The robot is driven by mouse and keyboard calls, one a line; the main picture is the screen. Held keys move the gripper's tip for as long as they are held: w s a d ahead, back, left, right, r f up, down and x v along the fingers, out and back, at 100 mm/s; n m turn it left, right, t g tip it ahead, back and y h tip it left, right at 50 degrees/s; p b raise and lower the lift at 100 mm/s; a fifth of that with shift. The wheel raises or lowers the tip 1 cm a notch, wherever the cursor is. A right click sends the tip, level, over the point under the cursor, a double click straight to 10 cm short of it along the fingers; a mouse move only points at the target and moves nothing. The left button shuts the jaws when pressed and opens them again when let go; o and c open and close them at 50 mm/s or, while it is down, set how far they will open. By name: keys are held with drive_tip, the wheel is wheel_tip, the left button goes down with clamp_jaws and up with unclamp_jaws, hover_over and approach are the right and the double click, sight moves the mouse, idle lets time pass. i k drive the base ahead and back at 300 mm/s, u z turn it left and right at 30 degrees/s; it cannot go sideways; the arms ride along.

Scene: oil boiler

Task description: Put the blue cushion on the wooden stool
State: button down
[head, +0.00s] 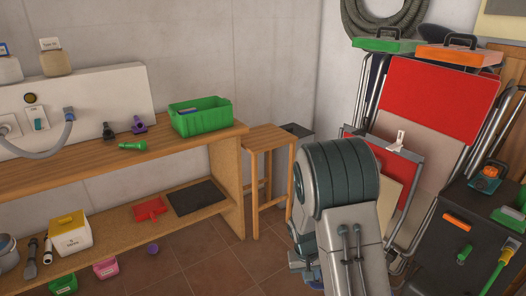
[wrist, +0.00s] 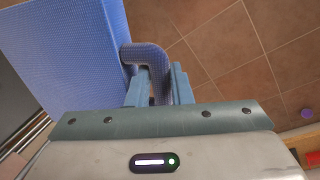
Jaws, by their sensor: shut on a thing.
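The blue cushion (wrist: 65,50) fills the upper left of the wrist view, with a woven-looking surface and a curved blue loop (wrist: 150,58) at its edge. My gripper (wrist: 159,84) is shut on that loop and holds the cushion out in front of it.
The wooden workbench (head: 190,146) runs along the left, with a green crate (head: 200,115) near the stool. Red folding furniture (head: 440,90) and a dark cabinet (head: 485,215) crowd the right. Tiled floor (head: 215,270) is open in front of the bench.

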sight(268, 136)
drive_tip(key=u, duration=1.2)
drive_tip(key=i, duration=1.3)
drive_tip(key=z, duration=0.5)
drive_tip(key=i, duration=0.8)
drive_tip(key=z, duration=0.75)
